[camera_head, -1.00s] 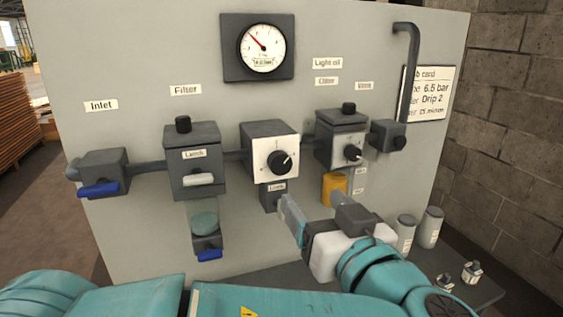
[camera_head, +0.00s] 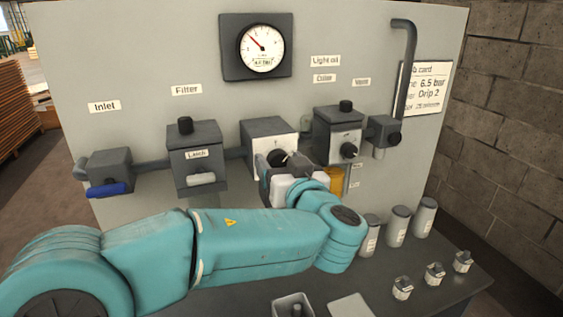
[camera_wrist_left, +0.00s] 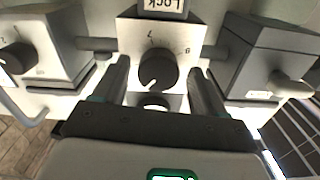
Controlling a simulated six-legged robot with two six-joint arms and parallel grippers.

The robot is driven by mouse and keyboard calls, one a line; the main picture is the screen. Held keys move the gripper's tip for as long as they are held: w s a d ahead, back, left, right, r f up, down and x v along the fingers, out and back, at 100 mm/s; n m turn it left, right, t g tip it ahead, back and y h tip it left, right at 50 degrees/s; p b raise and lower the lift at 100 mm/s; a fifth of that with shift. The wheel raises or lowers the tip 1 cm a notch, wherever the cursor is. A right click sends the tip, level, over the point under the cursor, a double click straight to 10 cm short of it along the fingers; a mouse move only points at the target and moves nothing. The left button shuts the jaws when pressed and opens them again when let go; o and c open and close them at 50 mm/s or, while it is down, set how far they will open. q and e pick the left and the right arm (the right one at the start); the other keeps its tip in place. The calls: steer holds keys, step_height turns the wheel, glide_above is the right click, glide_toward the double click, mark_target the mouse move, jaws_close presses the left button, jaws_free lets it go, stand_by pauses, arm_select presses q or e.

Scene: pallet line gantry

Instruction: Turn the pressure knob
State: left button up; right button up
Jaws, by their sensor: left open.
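The black pressure knob (camera_head: 278,157) sits on a white-faced regulator box (camera_head: 262,130) in the middle of the grey panel. My left gripper (camera_head: 281,164) is open in front of it and partly covers the knob and the box's lower part. In the left wrist view the knob (camera_wrist_left: 157,70) shows between the two open fingers (camera_wrist_left: 160,72), with a gap on each side. Its white pointer line and the scale marks are visible there. A "Lock" label (camera_wrist_left: 163,4) is at the top edge. The round gauge (camera_head: 262,48) above has a red needle pointing up-left. My right gripper is not seen.
A filter box (camera_head: 195,150) stands left of the regulator, and an oiler box (camera_head: 338,130) stands close on its right. A pipe joins them. A card (camera_head: 428,88) reads 6.5 bar. Grey canisters (camera_head: 398,226) and small fittings (camera_head: 434,273) stand on the bench at right.

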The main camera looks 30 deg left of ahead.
arm_select(q)
steer(key=shift+w+f, duration=0.1)
steer(key=shift+w, duration=0.1)
steer(key=c, duration=1.1)
steer(key=shift+o, duration=0.2)
